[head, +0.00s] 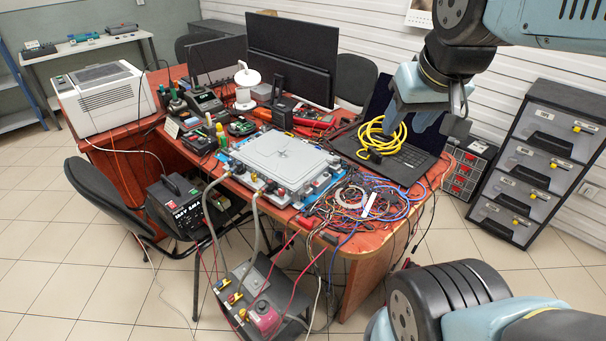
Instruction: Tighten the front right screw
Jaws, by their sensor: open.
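A flat grey metal unit (284,158) lies on a blue base on the red table. Coloured fittings line its front edge, and grey hoses (256,222) run down from there. I cannot make out any single screw at its front right corner; the parts there are too small. My gripper (428,118) hangs from the arm at the upper right, fingers down. It is open, with nothing seen between the fingers. In the picture it is over the laptop and the yellow cable coil, right of the grey unit and apart from it.
A laptop (408,160) and a yellow cable coil (378,138) are right of the unit. Tangled wires (365,198) cover the table's front right. A grey box (255,295) with hoses stands in front. Monitors (292,55) stand behind; a drawer cabinet (540,160) is at right.

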